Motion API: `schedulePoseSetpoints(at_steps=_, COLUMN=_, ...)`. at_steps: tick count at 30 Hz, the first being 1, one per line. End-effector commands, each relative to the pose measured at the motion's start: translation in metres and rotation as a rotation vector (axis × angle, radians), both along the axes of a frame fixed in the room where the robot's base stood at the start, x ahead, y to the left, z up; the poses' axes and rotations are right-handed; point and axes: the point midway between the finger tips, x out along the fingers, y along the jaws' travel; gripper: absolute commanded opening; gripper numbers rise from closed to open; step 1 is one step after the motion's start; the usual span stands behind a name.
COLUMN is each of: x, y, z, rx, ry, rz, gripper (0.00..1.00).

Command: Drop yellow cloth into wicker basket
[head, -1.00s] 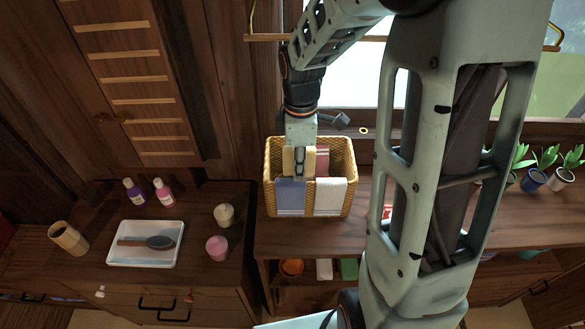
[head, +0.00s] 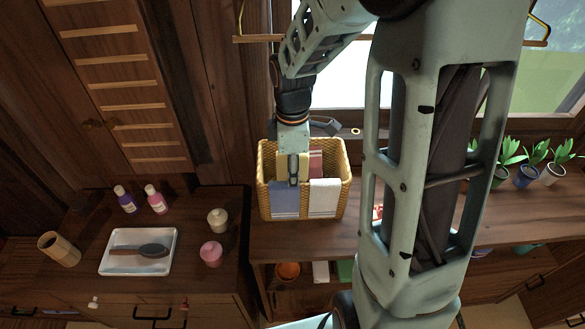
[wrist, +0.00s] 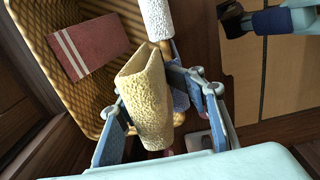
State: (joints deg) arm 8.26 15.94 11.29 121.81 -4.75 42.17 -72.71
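The yellow wicker basket (head: 335,206) stands on the wooden counter below the window. My gripper (head: 293,182) points down over the basket, at its left-middle part. The pale yellow cloth (wrist: 146,100) is folded between my gripper's fingers (wrist: 150,105) in the wrist view, with a finger against each side. Its edges also show beside the gripper in the head view (head: 281,166). Whether the cloth touches the basket's inside is not clear.
A blue cloth (head: 284,201) and a white cloth (head: 324,196) hang over the basket's front rim. A red striped cloth (wrist: 80,47) is at the far inner wall. A tray with a brush (head: 142,249), bottles and jars stand on the left cabinet. Potted plants (head: 527,174) stand right.

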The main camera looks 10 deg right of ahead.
Motion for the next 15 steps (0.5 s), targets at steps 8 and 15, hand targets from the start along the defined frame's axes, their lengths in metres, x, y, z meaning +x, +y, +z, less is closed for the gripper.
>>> schedulePoseSetpoints(at_steps=8, x=0.0019, y=-0.0010, z=-0.0010, rx=-0.001, ry=-0.005, rz=-0.001, gripper=0.38)
schedulePoseSetpoints(at_steps=15, x=0.0027, y=-0.0008, z=0.0023, rx=-0.001, ry=-0.007, rz=-0.001, gripper=0.38)
